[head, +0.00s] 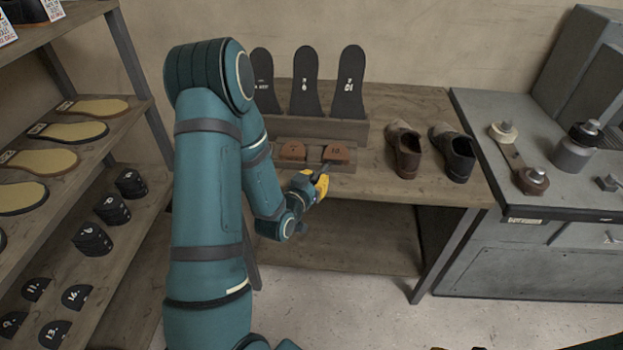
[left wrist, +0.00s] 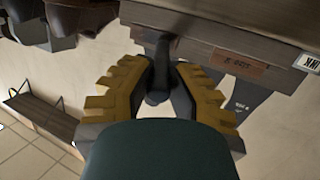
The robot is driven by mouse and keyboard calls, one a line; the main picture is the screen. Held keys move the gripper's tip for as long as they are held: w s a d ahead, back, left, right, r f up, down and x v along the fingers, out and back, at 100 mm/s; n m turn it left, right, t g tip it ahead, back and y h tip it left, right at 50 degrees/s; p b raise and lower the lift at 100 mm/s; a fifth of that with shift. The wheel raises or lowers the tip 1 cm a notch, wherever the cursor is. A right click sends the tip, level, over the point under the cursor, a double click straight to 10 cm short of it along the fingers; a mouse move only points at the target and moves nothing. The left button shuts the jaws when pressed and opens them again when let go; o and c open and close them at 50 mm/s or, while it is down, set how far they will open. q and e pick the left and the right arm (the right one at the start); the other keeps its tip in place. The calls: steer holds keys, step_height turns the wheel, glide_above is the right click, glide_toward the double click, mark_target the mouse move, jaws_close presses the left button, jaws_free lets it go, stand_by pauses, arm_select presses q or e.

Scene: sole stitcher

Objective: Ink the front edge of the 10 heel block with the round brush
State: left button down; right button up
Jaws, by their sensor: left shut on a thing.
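Two brown heel blocks sit in a low wooden rack (head: 270,163) on the bench; the right one (head: 338,153) carries a number that looks like 10, and the left one (head: 293,150) has an unclear mark. My left gripper (head: 321,184), with yellow fingers, is just in front of the right block. In the left wrist view its fingers are shut on a dark, slim handle (left wrist: 158,88), apparently the round brush. A thin dark part of it (head: 327,167) reaches toward the right block's front edge. Its tip is too small to tell whether it touches. My right gripper is out of view.
Upright black soles (head: 305,83) stand behind the blocks. Two shoes (head: 404,149) are to the right on the bench (head: 380,110). A grey machine table (head: 535,130) with a lidded jar (head: 575,150) stands farther right. Shelves (head: 100,160) with soles and black heels are at left.

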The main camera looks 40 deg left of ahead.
arm_select(q)
steer(key=shift+w+d, duration=0.15)
steer(key=shift+w, duration=0.05)
steer(key=shift+w+d+r, duration=0.15)
steer(key=shift+w+d, duration=0.25)
steer(key=shift+d, duration=0.35)
steer(key=shift+w+d, duration=0.45)
steer(key=shift+d, duration=0.35)
steer(key=shift+w+d, duration=0.35)
steer(key=shift+d, duration=0.25)
steer(key=shift+s+a, duration=0.5)
steer(key=shift+a, duration=0.3)
steer(key=shift+s+a, duration=0.5)
steer(key=shift+a, duration=0.25)
steer(key=shift+s+a, duration=0.1)
steer(key=shift+a, duration=0.05)
